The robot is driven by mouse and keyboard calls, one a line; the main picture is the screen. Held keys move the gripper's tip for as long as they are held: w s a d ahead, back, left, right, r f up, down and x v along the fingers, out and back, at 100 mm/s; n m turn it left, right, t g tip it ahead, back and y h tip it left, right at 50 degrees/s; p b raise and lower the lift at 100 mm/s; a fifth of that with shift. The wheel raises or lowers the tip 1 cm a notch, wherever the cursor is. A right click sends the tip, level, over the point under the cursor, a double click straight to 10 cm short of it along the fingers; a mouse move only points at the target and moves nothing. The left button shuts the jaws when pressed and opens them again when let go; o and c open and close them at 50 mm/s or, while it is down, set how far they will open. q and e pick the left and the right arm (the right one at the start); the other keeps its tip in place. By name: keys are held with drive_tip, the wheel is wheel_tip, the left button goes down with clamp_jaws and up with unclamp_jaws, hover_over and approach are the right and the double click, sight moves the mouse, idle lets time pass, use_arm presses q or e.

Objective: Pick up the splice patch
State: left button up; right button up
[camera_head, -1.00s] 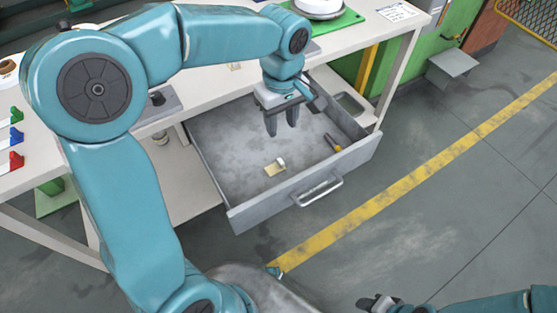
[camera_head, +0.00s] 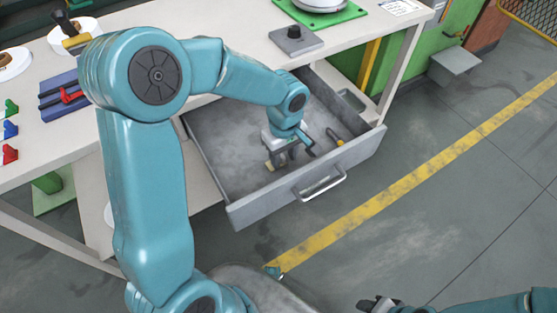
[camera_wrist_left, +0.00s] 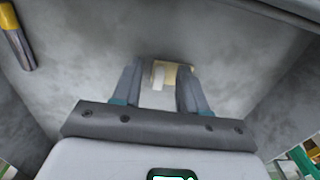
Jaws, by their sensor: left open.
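The splice patch (camera_wrist_left: 184,75), a small beige piece with a pale upright tab, lies on the drawer floor. In the wrist view it shows between and just beyond the fingertips of my left gripper (camera_wrist_left: 160,70), partly overlapped by the right-hand finger. In the head view my left gripper (camera_head: 280,158) is down inside the drawer, open, and hides most of the patch (camera_head: 268,166). I cannot tell whether the fingers touch it. My right gripper (camera_head: 378,304) is at the bottom edge of the head view, away from the drawer; its jaws are unclear.
The grey drawer (camera_head: 262,203) stands open below the white workbench (camera_head: 235,55). The drawer walls surround the gripper.

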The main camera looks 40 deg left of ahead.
use_arm(q)
clamp_jaws()
drive_tip(key=shift+r, duration=0.15)
